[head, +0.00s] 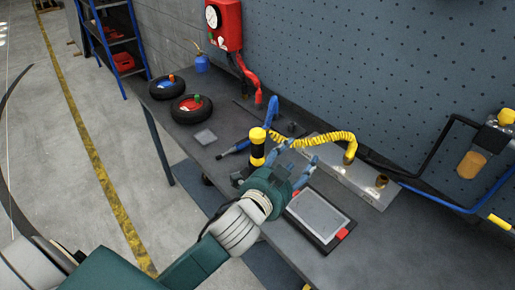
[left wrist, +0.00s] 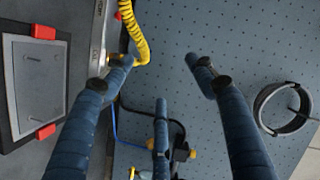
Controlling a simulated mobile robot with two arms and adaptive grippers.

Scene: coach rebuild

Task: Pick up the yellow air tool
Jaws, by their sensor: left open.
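The yellow air tool, a yellow and black cylinder (head: 257,147), stands upright on the grey workbench (head: 335,262). A coiled yellow hose (head: 315,139) runs from near its top to a metal block on the bench; it also shows in the left wrist view (left wrist: 136,30). My left gripper (head: 298,157) is open and empty above the bench, to the right of the tool and nearer the camera. In the left wrist view its fingers (left wrist: 160,75) are spread with nothing between them, and the tool body does not show. My right gripper is not in view.
A grey plate with red corners (head: 320,215) lies near my left gripper. A metal block (head: 345,180) is behind it. Two black wheels (head: 191,108) and a blue tool (head: 235,147) lie to the left. The pegboard wall (head: 390,70) closes the back.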

